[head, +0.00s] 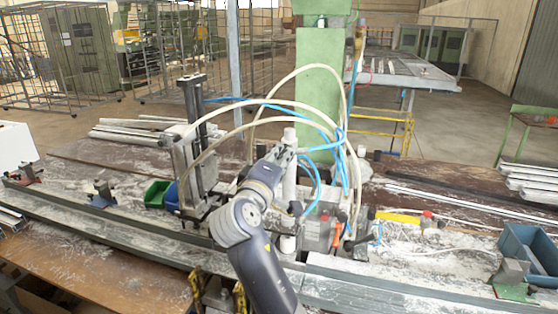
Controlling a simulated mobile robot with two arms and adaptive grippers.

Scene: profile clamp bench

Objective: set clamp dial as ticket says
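My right arm comes up from the bottom centre, and its gripper (287,152) is at the upper part of a white upright cylinder (290,185) on the clamp bench. The gripper is small and blends with the fittings there, so I cannot tell whether its fingers are open or touching anything. A grey metal clamp unit (185,165) stands left of the gripper. A grey block with hoses and small knobs (318,232) sits right of the arm. I cannot make out a dial or a readable ticket. My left gripper does not show.
Pale and blue hoses (305,72) loop above the gripper. A green column (318,95) rises behind. A long metal rail (130,232) runs along the bench front. Green (156,193) and blue bins (527,248) stand on the bench. Metal profiles lie at the back left and right.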

